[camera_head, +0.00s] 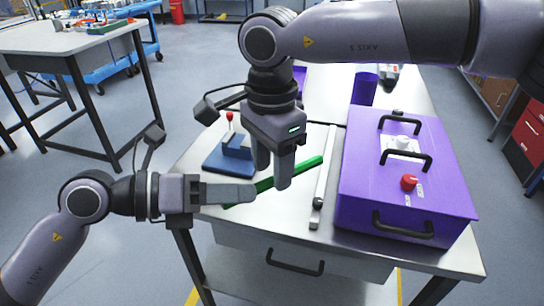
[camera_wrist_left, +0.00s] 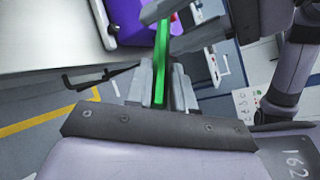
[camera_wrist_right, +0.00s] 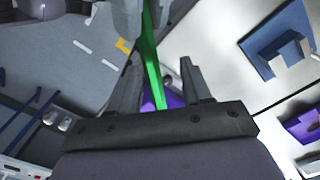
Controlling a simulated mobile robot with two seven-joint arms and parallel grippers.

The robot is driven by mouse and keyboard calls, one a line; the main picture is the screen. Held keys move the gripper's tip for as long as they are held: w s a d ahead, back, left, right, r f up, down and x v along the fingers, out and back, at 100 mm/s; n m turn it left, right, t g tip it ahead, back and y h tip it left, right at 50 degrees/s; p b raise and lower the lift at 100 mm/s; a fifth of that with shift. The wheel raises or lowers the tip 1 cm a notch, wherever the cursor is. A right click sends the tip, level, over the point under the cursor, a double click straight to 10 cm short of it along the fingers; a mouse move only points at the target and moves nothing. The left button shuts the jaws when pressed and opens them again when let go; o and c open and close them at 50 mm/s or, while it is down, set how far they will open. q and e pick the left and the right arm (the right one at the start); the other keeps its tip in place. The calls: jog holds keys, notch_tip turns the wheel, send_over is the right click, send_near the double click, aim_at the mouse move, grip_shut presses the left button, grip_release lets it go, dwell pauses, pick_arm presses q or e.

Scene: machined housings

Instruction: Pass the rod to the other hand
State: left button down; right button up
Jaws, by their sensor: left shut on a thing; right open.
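The green rod (camera_head: 309,166) is held slanted above the near part of the table. My left gripper (camera_head: 246,194) is shut on the rod near its lower left end. The rod also shows between the left fingers in the left wrist view (camera_wrist_left: 160,62). My right gripper (camera_head: 273,178) points down from above, open, with its fingers on either side of the rod's middle stretch. In the right wrist view the rod (camera_wrist_right: 152,72) runs between the spread right fingers; I cannot tell whether either finger touches it.
A purple housing (camera_head: 450,195) with black handles and a red knob stands on the right of the table (camera_head: 225,222). A grey bar (camera_head: 325,185) lies beside it. A blue fixture (camera_head: 226,163) sits at the left, behind the grippers. A purple cup (camera_head: 364,90) stands farther back.

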grip_shut()
pick_arm(q)
jog(key=c, duration=0.9)
grip_release()
